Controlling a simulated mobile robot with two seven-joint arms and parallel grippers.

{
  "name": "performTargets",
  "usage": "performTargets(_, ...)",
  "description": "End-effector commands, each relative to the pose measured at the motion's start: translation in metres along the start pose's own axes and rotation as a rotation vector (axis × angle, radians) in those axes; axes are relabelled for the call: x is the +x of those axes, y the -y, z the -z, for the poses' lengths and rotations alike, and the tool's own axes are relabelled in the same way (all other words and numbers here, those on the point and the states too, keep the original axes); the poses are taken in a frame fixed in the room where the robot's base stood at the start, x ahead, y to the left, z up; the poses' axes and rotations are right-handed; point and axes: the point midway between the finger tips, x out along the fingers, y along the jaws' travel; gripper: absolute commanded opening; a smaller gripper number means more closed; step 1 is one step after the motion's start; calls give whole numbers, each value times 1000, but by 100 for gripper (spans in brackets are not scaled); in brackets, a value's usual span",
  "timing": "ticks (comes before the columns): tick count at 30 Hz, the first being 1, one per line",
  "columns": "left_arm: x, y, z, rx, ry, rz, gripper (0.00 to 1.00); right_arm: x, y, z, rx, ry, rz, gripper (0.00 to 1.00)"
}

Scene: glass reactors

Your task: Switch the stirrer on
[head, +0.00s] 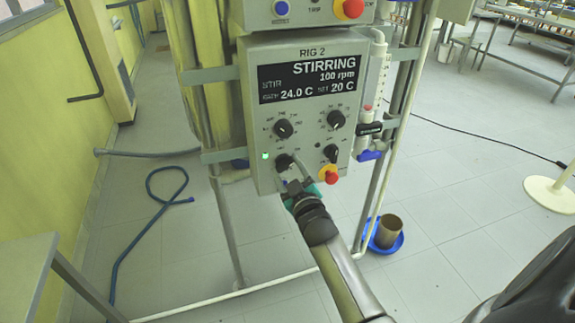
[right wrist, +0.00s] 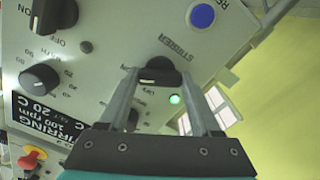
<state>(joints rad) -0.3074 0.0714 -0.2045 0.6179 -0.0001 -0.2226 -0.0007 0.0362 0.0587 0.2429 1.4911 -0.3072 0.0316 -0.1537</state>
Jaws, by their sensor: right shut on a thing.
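The grey RIG 2 control box (head: 252,60) hangs on a metal frame. Its display (head: 309,79) reads STIRRING, 100 rpm, 24.0 C and set 20 C. The black stirrer knob (head: 283,160) is at the box's lower left; in the right wrist view the knob (right wrist: 158,72) sits under the label STIRRER. A green lamp (head: 265,155) beside it is lit, also in the right wrist view (right wrist: 174,99). My right gripper (head: 291,170) reaches up from below, its fingers (right wrist: 158,84) on either side of the knob and shut on it. My left gripper is out of view.
A blue dish (head: 398,243) with a brown pot (head: 388,231) stands on the floor. A blue hose (head: 128,246) lies at left.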

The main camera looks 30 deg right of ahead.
Motion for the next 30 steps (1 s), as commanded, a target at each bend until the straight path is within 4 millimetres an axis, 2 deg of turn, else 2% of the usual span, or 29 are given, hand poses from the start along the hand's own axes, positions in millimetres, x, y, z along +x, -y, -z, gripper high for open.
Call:
performTargets(6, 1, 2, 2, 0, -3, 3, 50, 0, 0, 0, 8, -1, -1, 9)
performTargets(7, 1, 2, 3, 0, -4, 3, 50, 0, 0, 0, 7, -1, -1, 67)
performTargets(14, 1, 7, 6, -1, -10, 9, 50, 0, 0, 0, 4, -1, -1, 93)
performTargets(23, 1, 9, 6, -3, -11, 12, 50, -1, 0, 0, 1, 0, 0, 95)
performTargets(26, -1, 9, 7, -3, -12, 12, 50, -8, 0, -1, 1, 1, 1, 95)
performTargets(30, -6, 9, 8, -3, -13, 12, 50, -26, 0, 0, 1, 2, 1, 95)
